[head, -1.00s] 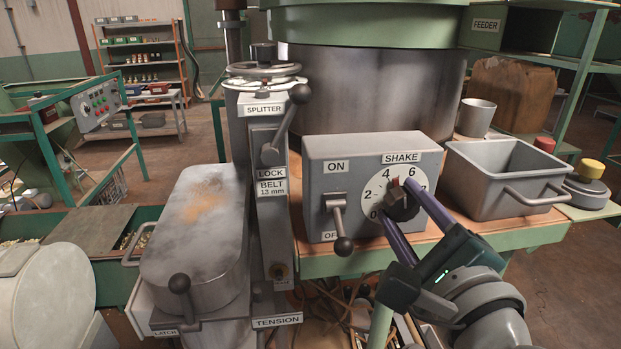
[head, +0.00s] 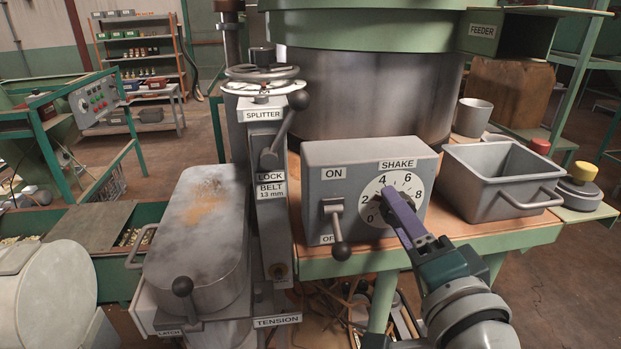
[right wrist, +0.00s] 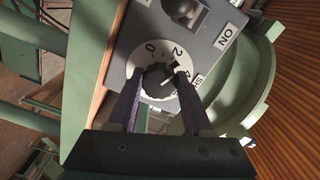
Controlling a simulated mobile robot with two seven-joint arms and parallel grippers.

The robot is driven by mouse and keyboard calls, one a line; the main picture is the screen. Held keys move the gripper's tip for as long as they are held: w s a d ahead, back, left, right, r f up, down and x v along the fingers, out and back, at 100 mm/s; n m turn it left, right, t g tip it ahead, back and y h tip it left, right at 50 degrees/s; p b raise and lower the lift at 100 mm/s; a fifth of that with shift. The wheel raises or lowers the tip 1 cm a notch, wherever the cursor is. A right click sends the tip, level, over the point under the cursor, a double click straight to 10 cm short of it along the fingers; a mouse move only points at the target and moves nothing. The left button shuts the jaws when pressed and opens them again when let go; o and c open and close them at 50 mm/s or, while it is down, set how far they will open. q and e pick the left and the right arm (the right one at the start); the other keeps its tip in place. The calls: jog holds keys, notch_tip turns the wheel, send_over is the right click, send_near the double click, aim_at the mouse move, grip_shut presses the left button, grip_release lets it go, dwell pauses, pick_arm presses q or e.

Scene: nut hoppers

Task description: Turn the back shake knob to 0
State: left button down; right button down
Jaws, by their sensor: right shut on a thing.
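The shake knob (right wrist: 157,80) is a dark round knob on a white numbered dial (head: 420,190) at the right of the grey control box. In the head view my right gripper (head: 396,211) covers most of it. In the right wrist view the two purple fingers of this gripper (right wrist: 157,92) stand on either side of the knob, shut on it. The 0, 2 and 4 marks show around it there. The pointer seems to lie between 2 and 4, but the exact setting is hard to read. My left gripper is not in view.
An ON/OFF lever (head: 337,228) with a black ball hangs left of the dial. A grey bin (head: 480,193) stands to the right on the green-edged table (head: 440,258). The splitter column (head: 266,170) rises to the left. A large drum (head: 365,95) stands behind.

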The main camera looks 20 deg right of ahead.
jog(key=shift+d+f+n+p, duration=0.1)
jog(key=shift+n+p, duration=0.3)
jog(key=shift+n, duration=3)
jog(key=shift+d+n+p, duration=0.1)
jog(key=shift+n+p, duration=0.3)
jog(key=shift+n, duration=3)
jog(key=shift+c, duration=1.5)
grip_release()
jog(key=shift+s, duration=0.1)
